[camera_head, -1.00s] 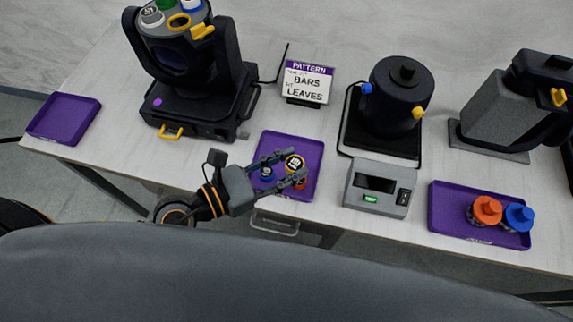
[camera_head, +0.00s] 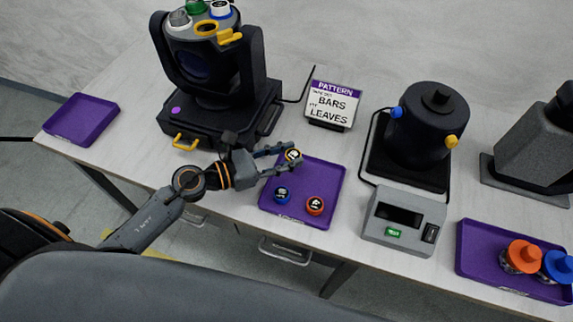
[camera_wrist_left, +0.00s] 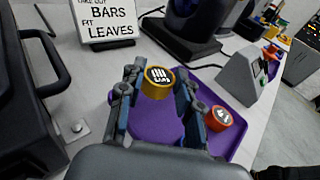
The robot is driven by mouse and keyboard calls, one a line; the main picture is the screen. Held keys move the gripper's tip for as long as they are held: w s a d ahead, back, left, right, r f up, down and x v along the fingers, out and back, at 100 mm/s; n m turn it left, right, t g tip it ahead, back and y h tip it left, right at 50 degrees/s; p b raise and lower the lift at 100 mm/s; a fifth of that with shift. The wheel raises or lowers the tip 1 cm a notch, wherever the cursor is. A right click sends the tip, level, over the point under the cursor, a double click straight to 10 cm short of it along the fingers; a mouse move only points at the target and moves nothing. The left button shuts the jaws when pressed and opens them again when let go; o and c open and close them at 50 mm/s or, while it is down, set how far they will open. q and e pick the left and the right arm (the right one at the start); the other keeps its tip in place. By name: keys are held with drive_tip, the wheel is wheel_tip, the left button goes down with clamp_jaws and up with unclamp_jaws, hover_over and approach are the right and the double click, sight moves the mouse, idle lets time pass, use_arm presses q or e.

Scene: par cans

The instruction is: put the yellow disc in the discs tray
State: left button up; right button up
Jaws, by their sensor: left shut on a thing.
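My left gripper (camera_head: 284,157) is shut on the yellow disc (camera_head: 293,155) and holds it over the far left part of the middle purple tray (camera_head: 327,186). A blue disc (camera_head: 282,194) and a red disc (camera_head: 315,205) lie in the middle tray. The red disc (camera_wrist_left: 218,118) also shows in the wrist view, right of the fingers. I cannot tell how high the yellow disc is above the tray. My right gripper is not in view.
A moving-head lamp (camera_head: 212,70) stands left, with several discs on top. A sign (camera_head: 333,104) reads BARS and LEAVES. A black lamp (camera_head: 425,130) and grey box (camera_head: 402,220) stand right. An empty purple tray (camera_head: 80,118) is far left; a right tray (camera_head: 480,262) holds orange and blue knobbed pieces.

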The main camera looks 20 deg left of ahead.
sight(286, 173)
use_arm(q)
wheel_tip(286, 173, down, 3)
drive_tip(key=shift+r, duration=0.15)
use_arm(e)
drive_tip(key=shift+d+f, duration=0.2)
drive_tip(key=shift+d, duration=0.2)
use_arm(q)
drive_tip(key=shift+f+b, duration=0.75)
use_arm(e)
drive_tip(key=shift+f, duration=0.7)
use_arm(q)
drive_tip(key=o, duration=0.9)
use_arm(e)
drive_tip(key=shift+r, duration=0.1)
